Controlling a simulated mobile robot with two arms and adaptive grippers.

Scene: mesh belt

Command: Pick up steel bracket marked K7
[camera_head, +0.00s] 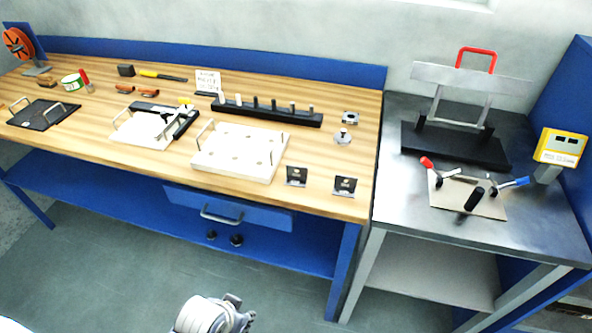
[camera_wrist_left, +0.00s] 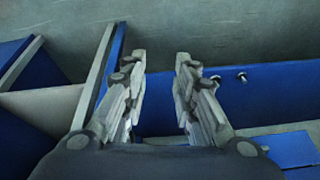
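Two small dark upright pieces, each with a pale mark, stand at the front right of the wooden bench: a left one (camera_head: 297,176) and a right one (camera_head: 345,186). They look like brackets, but the marks are too small to read, so I cannot tell which is K7. My left gripper (camera_head: 236,308) is low in front of the bench, well below and left of both pieces. In the left wrist view its two fingers (camera_wrist_left: 160,62) are apart with nothing between them. My right gripper is in neither view.
A white fixture plate (camera_head: 240,150) with handles lies left of the dark pieces. A black rail with pegs (camera_head: 268,112) is behind it. A blue drawer (camera_head: 228,207) hangs under the bench. A steel table (camera_head: 400,205) with clamps stands to the right.

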